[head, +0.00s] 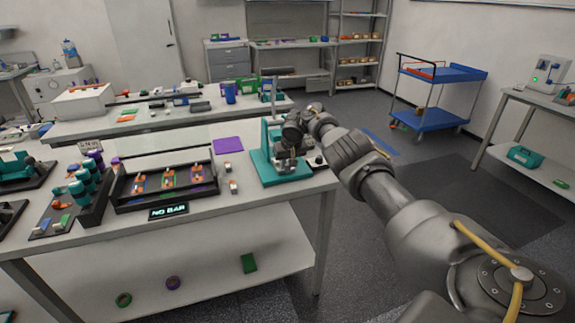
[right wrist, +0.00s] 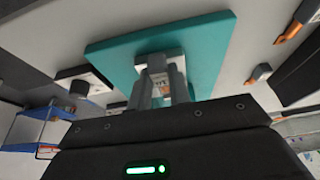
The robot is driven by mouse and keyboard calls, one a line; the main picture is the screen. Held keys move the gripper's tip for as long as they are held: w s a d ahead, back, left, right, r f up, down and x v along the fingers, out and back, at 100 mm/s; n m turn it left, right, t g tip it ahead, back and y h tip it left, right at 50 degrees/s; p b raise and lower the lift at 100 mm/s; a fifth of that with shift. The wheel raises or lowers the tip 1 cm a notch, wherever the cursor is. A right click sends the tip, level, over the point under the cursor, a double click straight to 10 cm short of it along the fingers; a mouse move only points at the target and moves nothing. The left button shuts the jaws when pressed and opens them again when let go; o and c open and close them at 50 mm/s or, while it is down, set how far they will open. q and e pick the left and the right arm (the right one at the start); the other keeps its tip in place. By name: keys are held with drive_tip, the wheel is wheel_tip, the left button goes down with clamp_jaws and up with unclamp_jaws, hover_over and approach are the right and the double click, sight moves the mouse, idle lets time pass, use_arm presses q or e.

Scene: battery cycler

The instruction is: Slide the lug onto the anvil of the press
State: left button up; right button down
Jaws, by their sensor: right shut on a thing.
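The teal press (head: 268,157) stands at the right end of the near bench; its teal base plate (right wrist: 215,50) shows in the right wrist view. My right gripper (head: 288,152) is at the press, in front of its upright. In the right wrist view my right gripper (right wrist: 162,88) points at the base plate, its fingers shut on a small piece, seemingly the lug (right wrist: 158,66). The lug is mostly hidden by the fingers, and I cannot tell whether it touches the anvil. The anvil is not clearly visible. My left gripper is not in view.
A black tray with orange-ended parts (head: 168,184) lies left of the press, with a small display (head: 169,211) in front. Small loose blocks (head: 230,176) stand between tray and press. A purple mat (head: 228,145) lies behind. The bench's right edge is close to the press.

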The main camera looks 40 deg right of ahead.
drive_tip(key=shift+w+b, duration=0.1)
drive_tip(key=shift+b, duration=0.2)
drive_tip(key=shift+f+p, duration=0.15)
drive_tip(key=shift+p, duration=0.8)
idle(1.1)
drive_tip(key=c, duration=0.7)
unclamp_jaws()
drive_tip(key=shift+c, duration=0.2)
drive_tip(key=shift+r+p, duration=2.5)
drive_tip(key=shift+p, duration=0.45)
